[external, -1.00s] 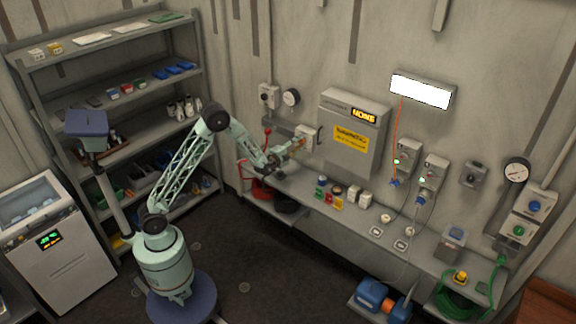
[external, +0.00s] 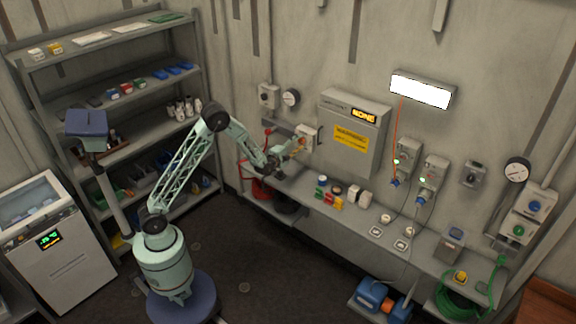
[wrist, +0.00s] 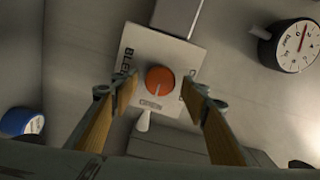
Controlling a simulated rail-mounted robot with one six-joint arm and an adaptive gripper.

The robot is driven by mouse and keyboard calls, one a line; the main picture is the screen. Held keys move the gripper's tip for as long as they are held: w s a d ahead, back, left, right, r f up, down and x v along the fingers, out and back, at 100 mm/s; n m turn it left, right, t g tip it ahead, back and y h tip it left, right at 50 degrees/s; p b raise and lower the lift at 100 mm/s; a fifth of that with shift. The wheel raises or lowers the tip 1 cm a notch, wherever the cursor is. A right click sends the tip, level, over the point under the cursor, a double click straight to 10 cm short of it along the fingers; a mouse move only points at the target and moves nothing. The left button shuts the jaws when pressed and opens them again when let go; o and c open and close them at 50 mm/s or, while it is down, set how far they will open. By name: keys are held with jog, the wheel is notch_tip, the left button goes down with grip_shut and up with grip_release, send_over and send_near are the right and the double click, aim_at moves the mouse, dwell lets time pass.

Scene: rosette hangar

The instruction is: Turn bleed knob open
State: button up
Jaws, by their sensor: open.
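The bleed knob (wrist: 160,79) is a round orange-red knob on a pale plate (wrist: 187,52) marked "BLE…" in the wrist view. In the external view my gripper (external: 301,146) is at the wall, by the small pale bleed box (external: 308,132) left of the cabinet; the knob is hard to make out there.
A dial gauge (wrist: 292,45) is at the upper right of the wrist view. A grey cabinet (external: 352,125) with a "NONE" display stands right of my gripper. Below is a bench (external: 300,195) with several small items. A blue-topped item (wrist: 22,122) is at lower left.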

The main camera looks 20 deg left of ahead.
jog(key=shift+s, duration=0.15)
jog(key=v, duration=1.1)
jog(key=shift+s, duration=0.3)
jog(key=shift+a, duration=0.15)
jog(key=s+a+r+n+g+y, duration=0.1)
jog(key=s+a+r+n+g, duration=0.15)
jog(key=a, duration=0.65)
jog(key=s+a+r+n+g, duration=0.2)
jog(key=s+a+n, duration=0.15)
jog(key=a, duration=0.45)
jog(key=s+a+r+n+g+y, duration=0.1)
jog(key=s+a+r+n+g, duration=0.15)
jog(key=a, duration=0.65)
jog(key=s+a+n+g+y, duration=0.1)
jog(key=s+a+n+g, duration=0.1)
jog(key=s+a, duration=0.5)
jog(key=s+a+n+g+y, duration=0.1)
jog(key=s+a+n, duration=0.4)
jog(key=s, duration=1.4)
jog(key=s+a+f+n+g+y, duration=0.1)
jog(key=s+a+n+g, duration=0.2)
jog(key=s+a, duration=0.8)
jog(key=shift+s+a+n+y, duration=0.15)
jog(key=shift+s+n+y, duration=0.35)
jog(key=shift+s, duration=0.5)
